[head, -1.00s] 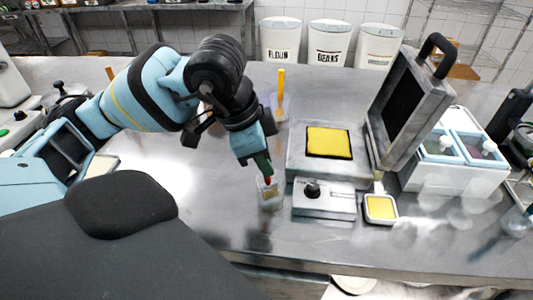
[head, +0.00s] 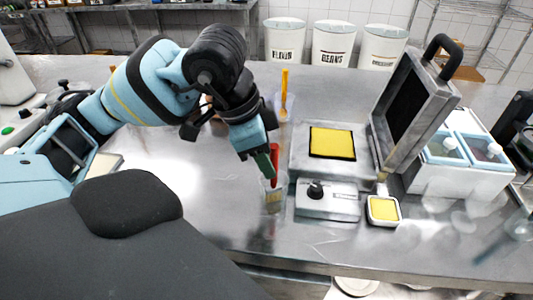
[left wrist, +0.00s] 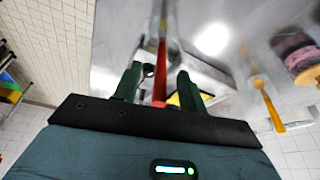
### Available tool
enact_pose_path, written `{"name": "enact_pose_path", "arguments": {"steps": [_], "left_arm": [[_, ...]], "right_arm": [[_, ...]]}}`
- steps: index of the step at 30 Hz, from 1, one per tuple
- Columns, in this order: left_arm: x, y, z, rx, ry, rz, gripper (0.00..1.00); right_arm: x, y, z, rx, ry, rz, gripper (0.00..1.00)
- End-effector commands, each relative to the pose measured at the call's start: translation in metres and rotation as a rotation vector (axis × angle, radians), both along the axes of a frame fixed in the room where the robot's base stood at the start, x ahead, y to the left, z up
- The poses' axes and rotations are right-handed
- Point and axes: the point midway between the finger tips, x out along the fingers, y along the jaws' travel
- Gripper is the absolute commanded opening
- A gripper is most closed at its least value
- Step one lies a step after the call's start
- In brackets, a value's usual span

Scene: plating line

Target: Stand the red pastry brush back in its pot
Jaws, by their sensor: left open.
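The red pastry brush (head: 274,165) is upright, with its pale bristle end down in what looks like a small clear pot (head: 266,208) at the front of the steel counter. Glare makes the pot's walls hard to make out. My left gripper (head: 266,166) is at the brush's red handle. In the left wrist view the handle (left wrist: 162,60) runs between the two dark green fingers of that gripper (left wrist: 158,88), with a gap on each side. The fingers are open. My right gripper is in neither current view.
A press (head: 328,200) with a yellow square and a raised lid (head: 412,105) stands just right of the brush. A yellow-handled brush (head: 284,88) stands behind. A small yellow-filled dish (head: 384,223) lies front right. The counter left of the brush is mostly clear.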

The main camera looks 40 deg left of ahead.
Motion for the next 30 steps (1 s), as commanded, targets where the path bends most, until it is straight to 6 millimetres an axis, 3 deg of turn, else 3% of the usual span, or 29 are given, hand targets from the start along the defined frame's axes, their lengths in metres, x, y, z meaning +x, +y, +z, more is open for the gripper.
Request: {"name": "enact_pose_path", "arguments": {"steps": [6, 12, 30], "left_arm": [[-0.009, 0.007, 0.036, 0.0, -0.006, 0.0, 0.42], [-0.015, 0.011, 0.056, -0.001, -0.004, 0.001, 0.42], [-0.017, 0.013, 0.061, 0.0, -0.001, 0.0, 0.42]], "right_arm": [[0.001, 0.0, 0.001, 0.0, -0.002, 0.0, 0.36], [0.002, 0.0, 0.002, -0.001, -0.004, 0.0, 0.36], [0.004, 0.0, 0.002, -0.001, -0.008, 0.0, 0.36]]}}
